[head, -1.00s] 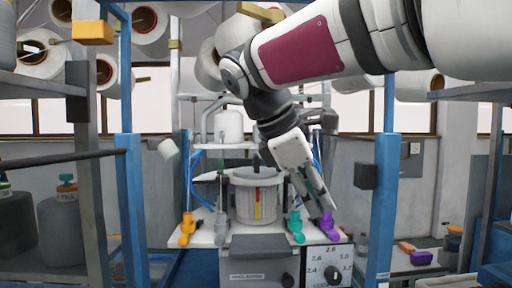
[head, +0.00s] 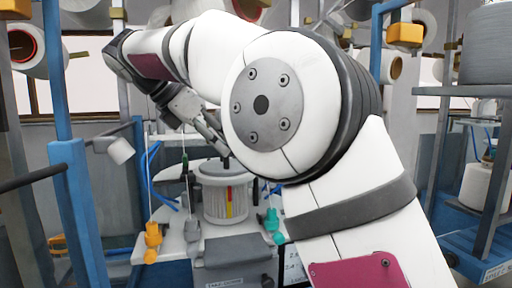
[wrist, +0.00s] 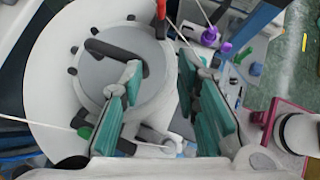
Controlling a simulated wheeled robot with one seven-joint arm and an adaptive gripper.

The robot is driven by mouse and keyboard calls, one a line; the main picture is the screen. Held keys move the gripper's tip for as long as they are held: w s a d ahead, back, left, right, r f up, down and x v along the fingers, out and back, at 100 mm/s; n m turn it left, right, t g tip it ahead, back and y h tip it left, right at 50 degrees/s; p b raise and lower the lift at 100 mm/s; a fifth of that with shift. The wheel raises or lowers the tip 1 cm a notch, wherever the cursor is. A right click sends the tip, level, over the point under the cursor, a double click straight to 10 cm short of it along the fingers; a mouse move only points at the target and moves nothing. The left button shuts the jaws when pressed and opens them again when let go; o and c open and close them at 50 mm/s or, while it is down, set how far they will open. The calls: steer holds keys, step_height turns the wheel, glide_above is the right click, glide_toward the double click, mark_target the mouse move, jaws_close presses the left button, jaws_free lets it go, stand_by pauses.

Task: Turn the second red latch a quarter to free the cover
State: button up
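A small red-and-black latch (wrist: 161,14) is at the ring's upper edge. A green-and-black piece (wrist: 85,132) is at the lower left edge, partly behind a finger. My gripper (wrist: 163,78) is open and empty, with teal-padded fingers apart. Its left finger overlaps the cover in the picture; contact cannot be told. In the head view my gripper (head: 214,133) is above the white cylinder (head: 223,195).
Yellow (head: 152,240) and teal (head: 272,222) yarn guides stand on the machine's white table. Purple guides (wrist: 225,48) show at the right of the wrist view. Blue posts (head: 72,200) and yarn racks flank the machine. Thin yarns cross near my gripper.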

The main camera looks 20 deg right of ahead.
steer(key=d, duration=0.2)
steer(key=w+d+p, duration=0.1)
steer(key=d, duration=0.1)
steer(key=w+d, duration=0.1)
steer(key=d, duration=0.1)
steer(key=shift+w+d, duration=0.2)
steer(key=shift+d, duration=0.15)
steer(key=p+x, duration=0.1)
steer(key=x, duration=0.3)
steer(key=shift+w+d+p, duration=0.1)
steer(key=shift+d+p, duration=0.15)
steer(key=shift+p, duration=0.15)
steer(key=shift+w+d+f, duration=0.15)
steer(key=shift+d+f, duration=0.1)
steer(key=shift+f, duration=0.1)
